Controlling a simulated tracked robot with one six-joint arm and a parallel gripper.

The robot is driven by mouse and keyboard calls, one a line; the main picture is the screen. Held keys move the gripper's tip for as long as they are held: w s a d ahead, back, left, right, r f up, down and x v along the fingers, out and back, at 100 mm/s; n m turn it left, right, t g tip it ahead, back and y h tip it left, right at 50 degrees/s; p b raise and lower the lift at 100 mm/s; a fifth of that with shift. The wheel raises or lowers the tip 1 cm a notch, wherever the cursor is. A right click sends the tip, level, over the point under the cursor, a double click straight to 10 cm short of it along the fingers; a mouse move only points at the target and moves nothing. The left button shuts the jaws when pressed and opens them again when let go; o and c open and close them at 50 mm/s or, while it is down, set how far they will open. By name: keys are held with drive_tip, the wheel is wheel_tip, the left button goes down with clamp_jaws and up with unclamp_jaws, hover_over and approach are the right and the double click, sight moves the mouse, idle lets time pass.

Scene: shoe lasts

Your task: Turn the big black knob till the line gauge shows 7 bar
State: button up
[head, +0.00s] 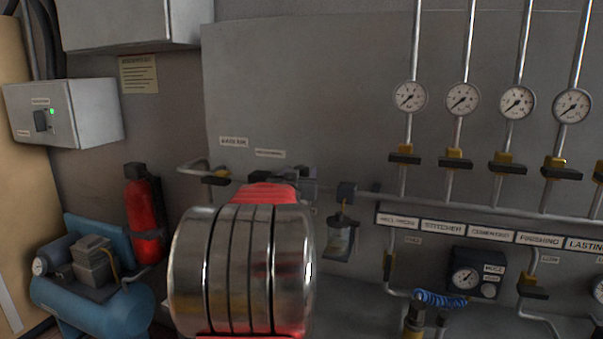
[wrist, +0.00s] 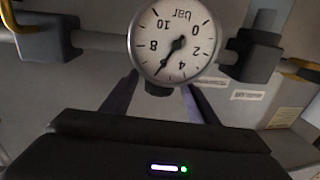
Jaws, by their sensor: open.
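In the wrist view the round white line gauge (wrist: 172,43), marked in bar, appears upside down. Its black needle points at about 6, between the 4 and the 8. A small dark piece just below the gauge looks like part of the black knob (wrist: 158,89); most of it is hidden. My gripper (wrist: 160,84) is open, its two dark fingers reaching to either side of that piece. I cannot tell whether they touch it. In the head view my silver and red arm hides the gripper, the knob and the gauge face.
Grey pipe blocks with yellow handles flank the gauge; one is the right-hand block (wrist: 250,58). In the head view, several smaller gauges, including one at the left (head: 410,96), sit on vertical pipes. A filter bowl (head: 341,236), red extinguisher (head: 143,212) and blue compressor (head: 82,300) are nearby.

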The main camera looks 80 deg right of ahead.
drive_tip(key=shift+d, duration=0.8)
drive_tip(key=shift+c, duration=0.6)
drive_tip(key=c, duration=0.9)
